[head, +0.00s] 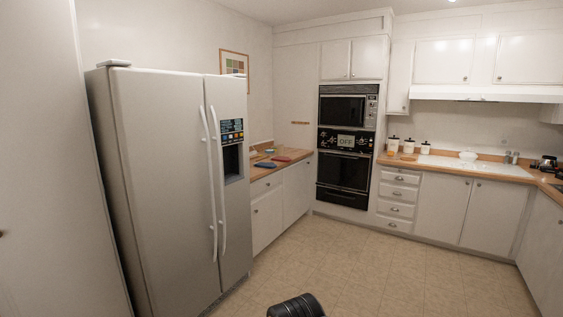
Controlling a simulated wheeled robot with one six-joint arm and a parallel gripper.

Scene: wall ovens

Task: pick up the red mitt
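The likely red mitt (281,158) is a small flat reddish shape lying on the wooden counter (262,173) between the fridge and the wall ovens. It is far off and too small to make out in detail. A blue flat item (265,165), perhaps another mitt, lies just in front of it to the left. My gripper is not in view. Only a dark rounded part, apparently of my own arm, shows at the bottom edge, far from the counter.
A large fridge (165,170) stands at left, partly hiding the counter's left end. Black wall ovens (343,170), with a panel reading OFF, are built in right of the counter. A longer counter with canisters (409,146) runs right. The tiled floor (375,265) is clear.

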